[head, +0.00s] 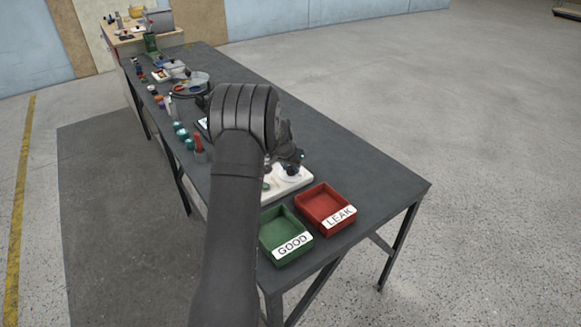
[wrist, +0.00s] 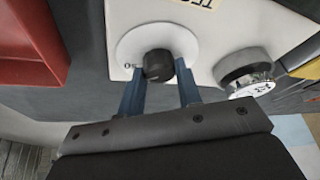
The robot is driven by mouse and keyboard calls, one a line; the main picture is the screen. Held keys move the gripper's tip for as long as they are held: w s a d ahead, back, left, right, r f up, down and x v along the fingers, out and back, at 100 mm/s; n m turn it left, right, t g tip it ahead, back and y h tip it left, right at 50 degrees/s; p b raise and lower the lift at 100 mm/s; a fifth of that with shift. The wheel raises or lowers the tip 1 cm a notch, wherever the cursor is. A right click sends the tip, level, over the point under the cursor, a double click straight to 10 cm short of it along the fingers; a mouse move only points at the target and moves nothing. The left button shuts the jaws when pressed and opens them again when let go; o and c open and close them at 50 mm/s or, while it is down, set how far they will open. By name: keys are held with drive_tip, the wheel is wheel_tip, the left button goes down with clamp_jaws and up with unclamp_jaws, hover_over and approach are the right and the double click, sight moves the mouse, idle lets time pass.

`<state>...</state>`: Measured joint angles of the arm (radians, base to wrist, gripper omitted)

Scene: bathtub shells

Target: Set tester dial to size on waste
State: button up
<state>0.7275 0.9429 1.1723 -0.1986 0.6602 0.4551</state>
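The tester (head: 290,184) is a white box at the near part of the bench, partly hidden by my arm. In the wrist view its white top (wrist: 205,35) carries a black dial knob (wrist: 158,64) on a round white plate (wrist: 183,40). A number mark, not clearly legible, shows at the plate's left. My gripper (wrist: 160,68) has its two blue fingers on either side of the knob. Whether they press on it I cannot tell. Right of the dial is a round metal waste fitting (wrist: 250,80) with dark markings on its face that I cannot read.
A red LEAK tray (head: 322,205) and a green GOOD tray (head: 284,230) stand at the bench's near end. The red tray's wall (wrist: 35,45) is close to the dial's left. Bottles and parts line the bench's far left; its right side is clear.

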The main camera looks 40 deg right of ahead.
drive_tip(key=c, duration=0.3)
drive_tip(key=n, duration=0.2)
drive_tip(key=n+t+y, duration=0.1)
drive_tip(key=n, duration=0.2)
drive_tip(key=shift+s+d+n+t+y, duration=0.15)
drive_tip(key=shift+n+t+y, duration=0.15)
drive_tip(key=n+y, duration=0.1)
drive_tip(key=n, duration=0.2)
drive_tip(key=n+y, duration=0.1)
drive_tip(key=n, duration=0.2)
drive_tip(key=shift+d+t, duration=0.15)
drive_tip(key=shift+t, duration=0.15)
drive_tip(key=n+y, duration=0.1)
drive_tip(key=n, duration=0.2)
drive_tip(key=n+y, duration=0.1)
drive_tip(key=n, duration=0.2)
drive_tip(key=shift+d+n+y, duration=0.15)
drive_tip(key=shift+n+y, duration=0.25)
drive_tip(key=n+g+y, duration=0.1)
drive_tip(key=n+g, duration=0.1)
drive_tip(key=n, duration=0.3)
drive_tip(key=shift+d+n, duration=0.1)
drive_tip(key=shift+n, duration=0.3)
